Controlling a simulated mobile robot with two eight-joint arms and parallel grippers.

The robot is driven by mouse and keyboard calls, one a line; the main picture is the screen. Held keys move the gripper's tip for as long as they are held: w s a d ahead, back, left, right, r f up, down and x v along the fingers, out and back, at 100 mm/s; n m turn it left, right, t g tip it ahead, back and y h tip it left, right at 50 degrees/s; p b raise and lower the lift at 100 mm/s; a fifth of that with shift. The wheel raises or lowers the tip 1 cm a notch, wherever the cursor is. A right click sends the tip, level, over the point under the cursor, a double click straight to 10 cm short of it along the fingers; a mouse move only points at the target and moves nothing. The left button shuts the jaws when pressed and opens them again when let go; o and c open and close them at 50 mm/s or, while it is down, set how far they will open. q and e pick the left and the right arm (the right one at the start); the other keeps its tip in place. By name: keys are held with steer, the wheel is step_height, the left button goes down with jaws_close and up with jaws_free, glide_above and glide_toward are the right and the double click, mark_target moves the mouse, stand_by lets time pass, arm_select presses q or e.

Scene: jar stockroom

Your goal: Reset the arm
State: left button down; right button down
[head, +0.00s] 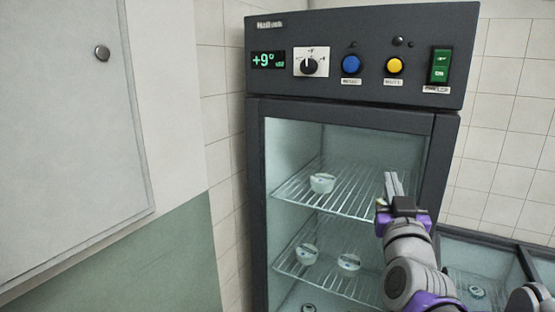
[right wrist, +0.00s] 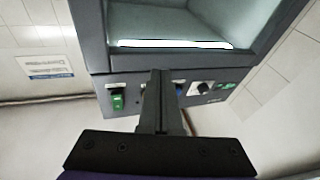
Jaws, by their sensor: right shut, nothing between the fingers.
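My right arm reaches up from the lower right in the head view. Its gripper (head: 393,183) is shut and empty, with fingers pointing up in front of the right part of the fridge (head: 443,130). In the right wrist view the shut fingers (right wrist: 161,85) overlap the control panel (right wrist: 140,82), which appears upside down. I cannot tell how far the fingertips are from the fridge. My left gripper is not in view.
The panel has a +9° display (head: 268,60), dial (head: 309,66), blue button (head: 351,64), yellow button (head: 395,65) and green switch (head: 440,66). Small white jars (head: 322,183) stand on wire shelves inside. A lower glass-sided case (head: 480,258) is at right, a pale door (head: 70,130) at left.

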steer(key=s+a+f+n+g+y, duration=0.1)
steer(key=s+a+f+g+y, duration=0.15)
steer(key=f, duration=0.55)
steer(key=s+a+f+n+g+y, duration=0.1)
steer(key=s+a+f+g, duration=0.15)
steer(key=f, duration=0.65)
steer(key=s+a+f+n+g+y, duration=0.1)
steer(key=s+a+f+g+y, duration=0.15)
steer(key=f, duration=0.55)
steer(key=s+d+f+m+g+h, duration=0.1)
steer(key=s+f+g, duration=0.6)
steer(key=s+f, duration=1)
step_height(320, 180, down, 2)
steer(key=shift+s+d+f, duration=0.15)
steer(key=shift+s, duration=0.05)
